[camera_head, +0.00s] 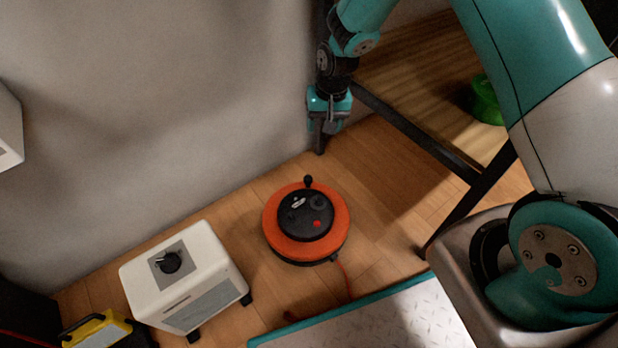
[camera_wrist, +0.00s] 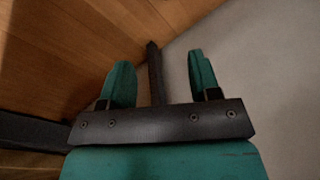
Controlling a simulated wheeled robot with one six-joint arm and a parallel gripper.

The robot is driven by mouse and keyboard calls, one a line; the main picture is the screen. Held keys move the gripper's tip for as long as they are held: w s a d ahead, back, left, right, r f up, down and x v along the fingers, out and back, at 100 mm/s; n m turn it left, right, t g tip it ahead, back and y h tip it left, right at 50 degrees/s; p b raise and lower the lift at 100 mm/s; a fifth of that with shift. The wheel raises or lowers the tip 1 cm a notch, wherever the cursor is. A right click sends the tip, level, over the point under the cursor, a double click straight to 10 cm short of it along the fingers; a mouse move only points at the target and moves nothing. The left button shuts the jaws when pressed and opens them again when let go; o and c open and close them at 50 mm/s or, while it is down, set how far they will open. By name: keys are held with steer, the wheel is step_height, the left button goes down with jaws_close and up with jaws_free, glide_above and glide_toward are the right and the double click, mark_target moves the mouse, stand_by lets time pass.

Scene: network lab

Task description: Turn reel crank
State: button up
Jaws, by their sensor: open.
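An orange cable reel (camera_head: 337,232) with a black hub (camera_head: 299,226) lies flat on the wooden floor in the head view. A small dark knob (camera_head: 308,182), which looks like the crank's grip, stands up at its far edge. My gripper (camera_head: 326,130) is beyond the reel, near the wall and the table's leg, apart from the knob. In the wrist view my gripper (camera_wrist: 160,72) shows two teal fingers spread apart with nothing held. A dark post, likely the table leg (camera_wrist: 154,72), shows between them, farther off. The reel is not visible in the wrist view.
A wooden table (camera_head: 420,75) with a dark frame and a green container (camera_head: 487,100) stands at the right. A white box with a black dial (camera_head: 205,275) stands left of the reel. A yellow-black case (camera_head: 95,330) is at lower left. The grey wall (camera_head: 180,110) lies behind.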

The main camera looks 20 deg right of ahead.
mark_target(309, 178)
steer(key=a+f+b, duration=0.1)
steer(key=f+b, duration=0.2)
steer(key=f, duration=0.4)
steer(key=w+a+f+b, duration=0.1)
steer(key=f+b, duration=0.2)
steer(key=f, duration=0.5)
steer(key=a+f+b, duration=0.1)
steer(key=f+b, duration=0.2)
steer(key=f, duration=0.4)
steer(key=shift+w+a+f+b, duration=0.15)
steer(key=shift+w+f+b, duration=0.05)
steer(key=shift+b, duration=0.2)
jaws_close()
steer(key=shift+m, duration=0.3)
